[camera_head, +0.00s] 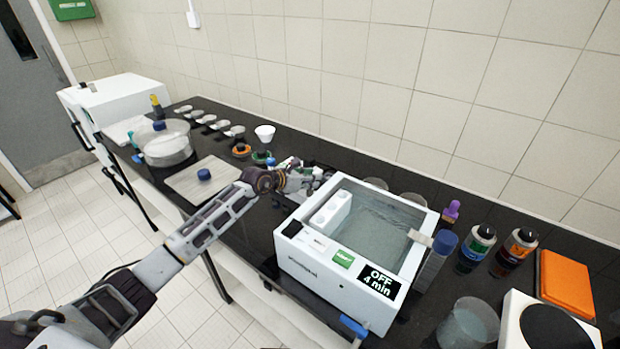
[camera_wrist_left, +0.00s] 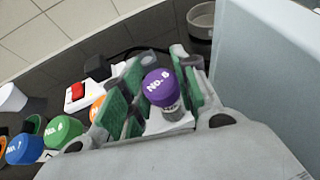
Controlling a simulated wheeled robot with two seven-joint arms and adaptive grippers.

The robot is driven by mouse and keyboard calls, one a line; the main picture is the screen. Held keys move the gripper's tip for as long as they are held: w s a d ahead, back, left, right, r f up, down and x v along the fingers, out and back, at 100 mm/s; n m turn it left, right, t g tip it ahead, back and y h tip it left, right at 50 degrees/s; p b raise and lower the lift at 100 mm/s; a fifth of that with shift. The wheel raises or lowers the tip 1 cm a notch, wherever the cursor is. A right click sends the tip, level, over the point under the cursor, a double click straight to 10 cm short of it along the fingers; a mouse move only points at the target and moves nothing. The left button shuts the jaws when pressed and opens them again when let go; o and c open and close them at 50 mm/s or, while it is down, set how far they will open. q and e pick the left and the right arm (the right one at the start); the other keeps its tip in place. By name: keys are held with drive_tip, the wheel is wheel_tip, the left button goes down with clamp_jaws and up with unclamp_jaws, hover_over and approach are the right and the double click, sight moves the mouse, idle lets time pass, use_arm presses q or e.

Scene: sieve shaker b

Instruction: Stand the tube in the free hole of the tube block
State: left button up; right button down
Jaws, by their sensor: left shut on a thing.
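My left gripper (camera_head: 303,178) is behind the left rear corner of the white water bath, low over the black bench. In the left wrist view its green-padded fingers (camera_wrist_left: 157,82) are shut on a tube with a purple numbered cap (camera_wrist_left: 158,86). A white piece (camera_wrist_left: 170,122) shows just below the cap; I cannot tell whether it belongs to the tube or lies under it. The tube's lower end is hidden. Blue (camera_wrist_left: 25,148), green (camera_wrist_left: 62,132) and orange (camera_wrist_left: 97,110) caps stand in a row to the left. I cannot make out the tube block or its free hole. My right gripper is not in view.
The white water bath (camera_head: 340,268) stands close beside the gripper. A white cup (camera_head: 265,132) and a small white unit with a red switch (camera_wrist_left: 76,92) are nearby. A flat board (camera_head: 186,184) bears a blue-capped piece. Bottles and a beaker (camera_head: 468,325) crowd the right.

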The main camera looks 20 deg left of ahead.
use_arm(q)
drive_tip(key=shift+f, duration=0.1)
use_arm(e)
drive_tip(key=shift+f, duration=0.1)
use_arm(q)
drive_tip(key=o, duration=0.6)
drive_tip(key=shift+o, duration=0.7)
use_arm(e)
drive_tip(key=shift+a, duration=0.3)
use_arm(q)
drive_tip(key=b+v, duration=0.1)
drive_tip(key=v, duration=1.1)
drive_tip(key=shift+b, duration=0.35)
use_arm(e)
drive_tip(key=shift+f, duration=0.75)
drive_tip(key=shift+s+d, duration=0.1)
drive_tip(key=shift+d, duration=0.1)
